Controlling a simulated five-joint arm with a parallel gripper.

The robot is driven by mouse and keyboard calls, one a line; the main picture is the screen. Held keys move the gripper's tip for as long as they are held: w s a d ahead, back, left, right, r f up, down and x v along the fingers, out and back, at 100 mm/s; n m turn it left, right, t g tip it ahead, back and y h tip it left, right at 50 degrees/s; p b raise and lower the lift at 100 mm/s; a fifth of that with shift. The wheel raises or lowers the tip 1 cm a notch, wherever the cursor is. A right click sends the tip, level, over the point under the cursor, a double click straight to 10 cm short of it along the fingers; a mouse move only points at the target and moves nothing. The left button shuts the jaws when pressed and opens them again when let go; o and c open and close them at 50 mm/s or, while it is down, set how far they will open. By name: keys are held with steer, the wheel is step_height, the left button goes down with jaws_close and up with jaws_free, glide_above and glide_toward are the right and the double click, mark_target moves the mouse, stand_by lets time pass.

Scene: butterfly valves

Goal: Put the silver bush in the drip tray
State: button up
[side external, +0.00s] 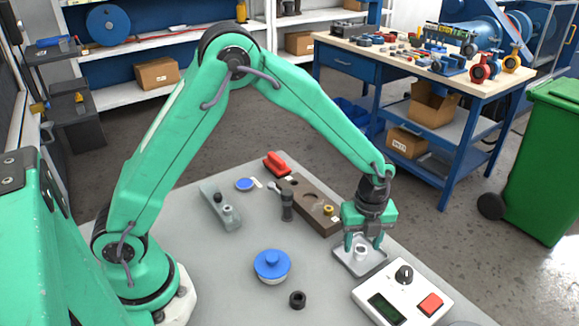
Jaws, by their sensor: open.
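The silver bush (361,254) is a small pale ring. It appears to stand upright on the floor of the drip tray (373,264), a shallow grey square tray at the right of the bench. My gripper (363,243) points down over the tray, open, with its fingers on either side of the bush. Whether a finger touches the bush is too small to tell. The gripper body hides the tray's far edge.
A control box (401,296) with a red button is just in front of the tray. A brown block (310,205) lies behind it. A blue-lidded pot (272,266), a black ring (297,299) and a grey holder (219,207) stand left. Bench between pot and tray is clear.

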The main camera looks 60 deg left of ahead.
step_height(320, 180, up, 11)
stand_by(0.5)
stand_by(0.5)
steer(key=s+a+r+n+t, duration=0.3)
steer(key=s+a+r+n, duration=0.6)
steer(key=r+n, duration=0.15)
steer(key=s+a+n+t, duration=0.1)
steer(key=s+a+n, duration=0.1)
steer(key=s+n, duration=0.4)
steer(key=s+a+n+t, duration=0.1)
steer(key=s+a+n, duration=0.2)
steer(key=s+n, duration=0.3)
steer(key=shift+s+a+r+n+t, duration=0.25)
steer(key=shift+s+r+n+t, duration=0.05)
steer(key=shift+n, duration=0.45)
